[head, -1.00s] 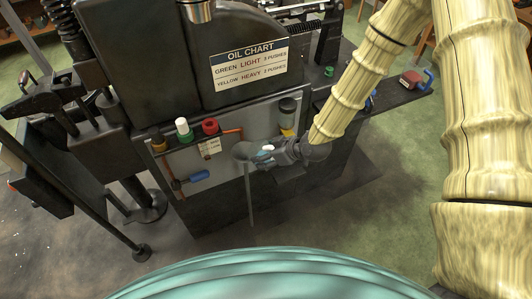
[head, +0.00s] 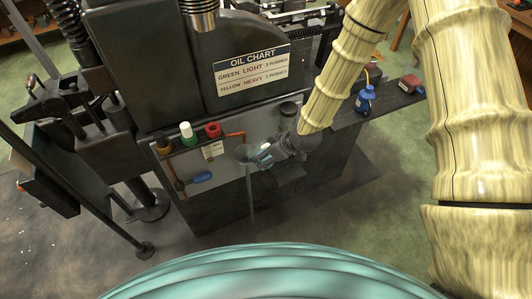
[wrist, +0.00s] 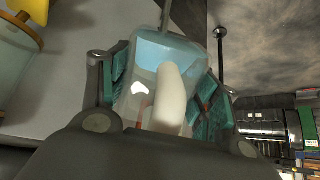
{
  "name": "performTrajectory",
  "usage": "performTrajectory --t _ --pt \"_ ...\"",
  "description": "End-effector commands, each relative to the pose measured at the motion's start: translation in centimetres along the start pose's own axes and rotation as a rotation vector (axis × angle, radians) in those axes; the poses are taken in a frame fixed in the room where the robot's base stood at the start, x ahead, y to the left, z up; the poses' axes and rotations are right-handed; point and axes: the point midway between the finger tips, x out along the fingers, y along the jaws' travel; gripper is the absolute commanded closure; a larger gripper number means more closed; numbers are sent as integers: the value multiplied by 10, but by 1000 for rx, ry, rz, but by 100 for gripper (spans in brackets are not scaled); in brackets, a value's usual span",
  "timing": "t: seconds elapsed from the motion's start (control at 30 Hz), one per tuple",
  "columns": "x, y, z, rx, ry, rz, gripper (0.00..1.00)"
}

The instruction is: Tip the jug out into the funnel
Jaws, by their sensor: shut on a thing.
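The small translucent jug (wrist: 172,50) has a pale handle and a light blue patch, perhaps its contents, in the wrist view. My gripper (wrist: 160,85) is shut on the jug, with a teal-padded finger on each side. In the head view my gripper (head: 274,150) holds the small, pale jug (head: 264,151) just right of the grey funnel (head: 242,153). The funnel's thin stem hangs down in front of the machine. The jug's mouth and exact tilt are too small to tell, and I see no stream.
The dark machine bears an oil chart (head: 251,70) behind the funnel. A blue oil can (head: 365,100) and a red block (head: 409,84) stand on the shelf at right.

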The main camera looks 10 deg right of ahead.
Motion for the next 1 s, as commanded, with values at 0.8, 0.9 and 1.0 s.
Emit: performTrajectory --t 0.8,0.9,1.0 --pt "-3 0 -6 -1 -86 0 71" --pt "-3 0 -6 0 -89 0 71" --pt "-3 0 -5 1 -89 0 71"
